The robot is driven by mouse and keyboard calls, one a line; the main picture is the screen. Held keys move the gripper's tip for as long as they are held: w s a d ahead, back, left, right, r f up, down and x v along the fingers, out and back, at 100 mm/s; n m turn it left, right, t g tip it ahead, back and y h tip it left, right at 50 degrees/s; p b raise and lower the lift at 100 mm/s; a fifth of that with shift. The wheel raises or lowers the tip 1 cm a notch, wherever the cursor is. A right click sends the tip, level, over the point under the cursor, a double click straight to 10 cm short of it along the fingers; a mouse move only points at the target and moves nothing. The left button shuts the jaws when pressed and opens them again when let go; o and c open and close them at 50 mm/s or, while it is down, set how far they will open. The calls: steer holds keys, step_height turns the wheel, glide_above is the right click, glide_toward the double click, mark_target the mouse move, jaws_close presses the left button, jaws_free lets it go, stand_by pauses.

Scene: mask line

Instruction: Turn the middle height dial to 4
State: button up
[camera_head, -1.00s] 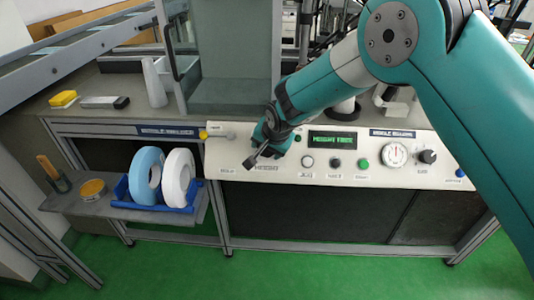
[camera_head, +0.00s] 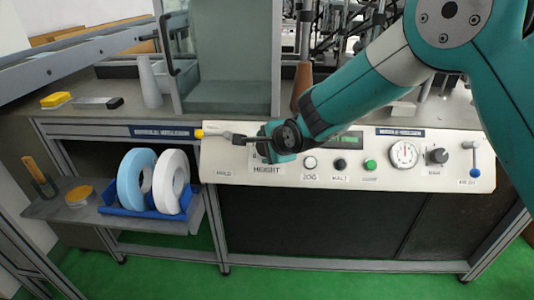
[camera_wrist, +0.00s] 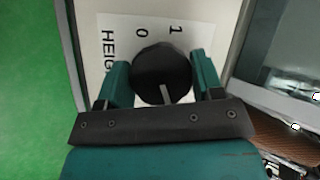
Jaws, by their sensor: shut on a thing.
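The height dial is a round black knob (camera_wrist: 160,68) on a white plate in the wrist view. A white pointer line shows on its lower part, towards my gripper's palm. The printed 0, 1 and part of the word HEIGHT show beside it; other numbers are hidden. My gripper (camera_wrist: 160,76) is shut on the dial, one finger on each side. In the head view my gripper (camera_head: 268,146) is at the panel (camera_head: 225,172) above the HEIGHT label (camera_head: 267,169) and hides the dial.
A yellow-tipped lever (camera_head: 199,133) sits just left of my gripper. Blue (camera_head: 133,178) and white (camera_head: 173,181) rolls stand lower left.

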steer(key=shift+m+t+b, duration=0.3)
steer(key=shift+m+b, duration=0.1)
steer(key=shift+m, duration=0.1)
stand_by(0.3)
steer(key=o, duration=0.9)
steer(key=shift+r, duration=0.1)
steer(key=v, duration=1.7)
steer(key=shift+s+d+p, duration=0.2)
steer(key=shift+p, duration=0.1)
